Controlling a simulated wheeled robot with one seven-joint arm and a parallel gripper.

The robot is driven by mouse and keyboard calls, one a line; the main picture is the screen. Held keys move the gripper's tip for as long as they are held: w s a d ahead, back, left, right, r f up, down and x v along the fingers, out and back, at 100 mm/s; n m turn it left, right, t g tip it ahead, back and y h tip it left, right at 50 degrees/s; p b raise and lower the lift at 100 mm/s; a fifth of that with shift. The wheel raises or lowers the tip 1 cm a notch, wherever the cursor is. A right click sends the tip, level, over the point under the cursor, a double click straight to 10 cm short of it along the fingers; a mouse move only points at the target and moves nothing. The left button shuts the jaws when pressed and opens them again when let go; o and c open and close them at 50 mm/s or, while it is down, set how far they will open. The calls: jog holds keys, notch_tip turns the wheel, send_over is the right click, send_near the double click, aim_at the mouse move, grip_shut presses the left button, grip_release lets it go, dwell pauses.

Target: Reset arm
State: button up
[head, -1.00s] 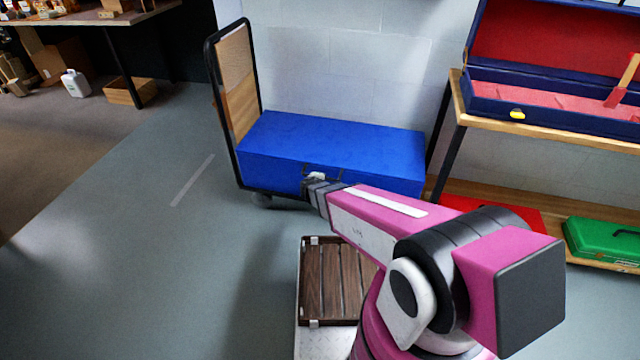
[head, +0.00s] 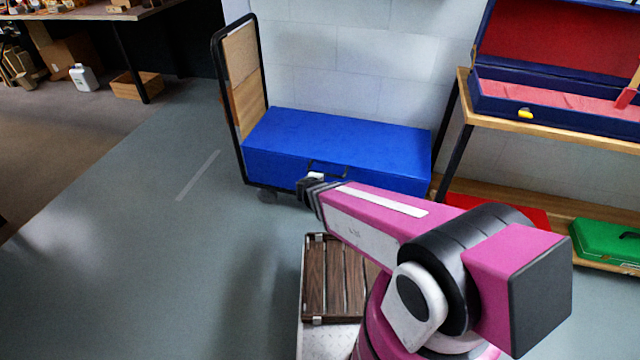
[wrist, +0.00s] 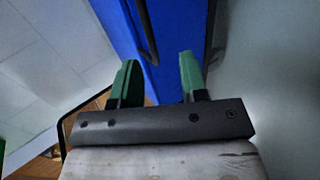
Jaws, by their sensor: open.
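My gripper (wrist: 157,82) shows in the wrist view with its two green fingers apart and nothing between them. Beyond the fingers is the blue case (wrist: 165,40), with its dark handle (wrist: 147,32) just ahead of and between the fingers. In the head view my pink arm stretches forward and left toward the blue case (head: 340,140), which lies on a flat trolley (head: 222,75). The fingertips are hidden there behind my arm. I cannot tell from these views how far they are from the case, but nothing is held.
A wooden slatted tray (head: 335,285) sits beside my arm's base. The floor at left (head: 130,250) is clear.

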jog(key=shift+d, duration=0.15)
jog(key=s+d+r+m+g+y, duration=0.1)
jog(key=s+d+r+m+g, duration=0.1)
jog(key=d+m, duration=0.3)
jog(key=s+d+r+m+g+y, duration=0.1)
jog(key=s+d+r+m+g, duration=0.1)
jog(key=d+r+m+g, duration=0.3)
jog(key=s+d+r+m+g, duration=0.3)
jog(key=d+r+m, duration=0.1)
jog(key=d, duration=0.6)
jog(key=shift+d+r+m+g+y, duration=0.15)
jog(key=shift+r+m+g+y, duration=0.15)
jog(key=shift+m+y, duration=0.15)
